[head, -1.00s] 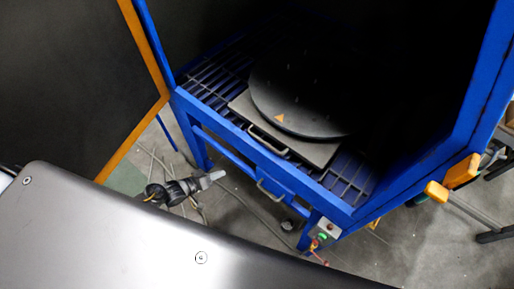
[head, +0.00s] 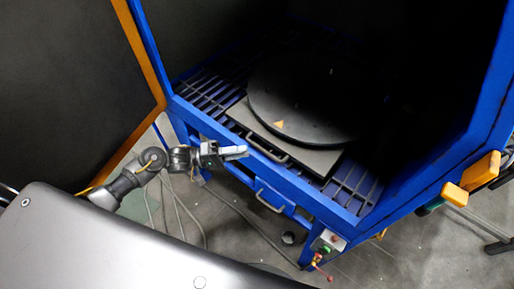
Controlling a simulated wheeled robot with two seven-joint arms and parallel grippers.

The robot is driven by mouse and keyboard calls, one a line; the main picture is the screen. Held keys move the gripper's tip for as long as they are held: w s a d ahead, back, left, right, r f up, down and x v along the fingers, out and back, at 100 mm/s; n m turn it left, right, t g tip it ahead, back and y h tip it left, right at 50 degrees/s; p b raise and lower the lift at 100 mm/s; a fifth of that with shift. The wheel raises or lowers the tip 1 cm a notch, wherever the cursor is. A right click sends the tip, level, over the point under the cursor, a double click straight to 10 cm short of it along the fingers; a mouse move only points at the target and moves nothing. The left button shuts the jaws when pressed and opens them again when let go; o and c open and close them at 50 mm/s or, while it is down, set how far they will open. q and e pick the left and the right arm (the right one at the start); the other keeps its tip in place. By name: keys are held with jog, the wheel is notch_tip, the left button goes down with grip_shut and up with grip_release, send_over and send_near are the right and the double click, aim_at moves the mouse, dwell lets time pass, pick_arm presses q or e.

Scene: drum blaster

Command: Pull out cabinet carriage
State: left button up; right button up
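The cabinet carriage (head: 318,160) is a grey plate with a round black turntable (head: 300,115) on it. It sits inside the blue cabinet (head: 190,113) on a slatted grate. A metal handle (head: 266,148) is on its front edge. My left gripper (head: 244,152) is in front of the cabinet's blue front rail, close to the left of the handle in the picture, with a visible gap to it. Its fingers look close together, but I cannot make out whether they are open. My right gripper is not in view.
The cabinet's dark door (head: 75,95) with an orange edge stands open at the left. A second handle (head: 270,202) is on a blue drawer front below the rail. A control box (head: 330,242) with buttons is at lower right. Cables lie on the floor.

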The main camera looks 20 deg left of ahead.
aim_at(256, 156)
pick_arm(q)
jog(key=x, duration=0.5)
jog(key=shift+d+p, duration=0.1)
jog(key=shift+p, duration=0.25)
grip_shut()
